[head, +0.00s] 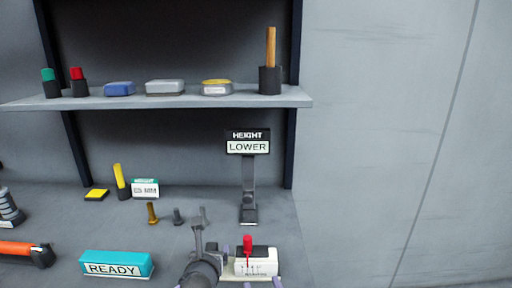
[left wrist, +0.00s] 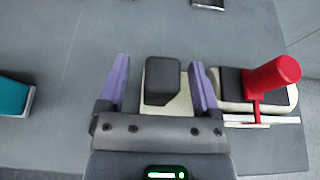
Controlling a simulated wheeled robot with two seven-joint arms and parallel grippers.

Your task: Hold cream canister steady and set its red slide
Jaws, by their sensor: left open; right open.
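The cream canister (head: 262,268) stands at the front of the bench, with dark blocks on its top and a label on its front that is too small to read. Its red slide (head: 248,244) sticks up from the top; the slide (left wrist: 272,76) also shows at the right of the left wrist view. My left gripper (head: 222,254) is open at the canister's left end. In the left wrist view its purple fingers (left wrist: 158,66) lie either side of a dark block; contact cannot be told. My right gripper (head: 264,285) is open, only its fingertips showing at the bottom edge, in front of the canister.
A sign (head: 248,146) reading HEIGHT LOWER stands behind the canister. A teal READY block (head: 117,264) lies to the left, with small bolts (head: 152,213) behind it. A shelf (head: 140,101) with several items hangs above the bench.

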